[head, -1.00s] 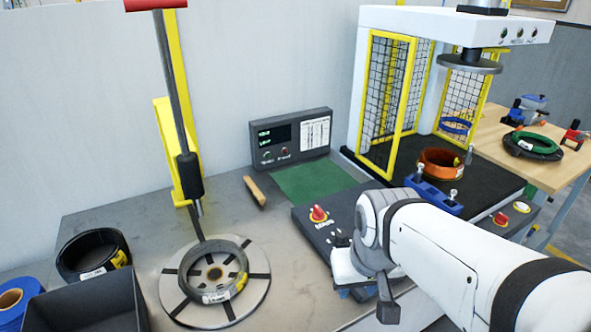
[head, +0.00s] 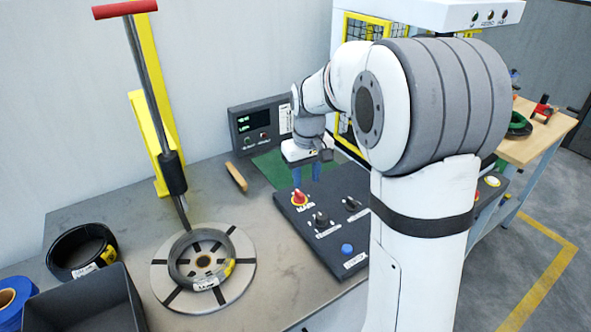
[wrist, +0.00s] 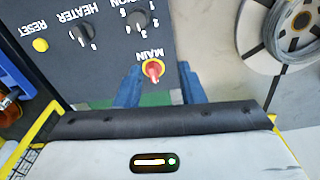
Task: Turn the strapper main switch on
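The main switch is a red knob on a yellow disc, labelled MAIN, on the dark control panel. It shows in the head view (head: 299,198) and in the wrist view (wrist: 153,70). My gripper (head: 307,172) is behind the switch in the head view, over the green mat, pointing down. In the wrist view its two blue fingers (wrist: 160,72) are spread apart, with the red knob showing in the gap between them. The fingers hold nothing. Whether they are down at the knob's height I cannot tell.
The control panel (head: 336,215) also carries two black knobs and a blue button (head: 347,248). A display box (head: 262,125) stands behind the green mat (head: 270,167). A coil (head: 203,262) lies on the round turntable at left, near a wooden-handled tool (head: 236,177).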

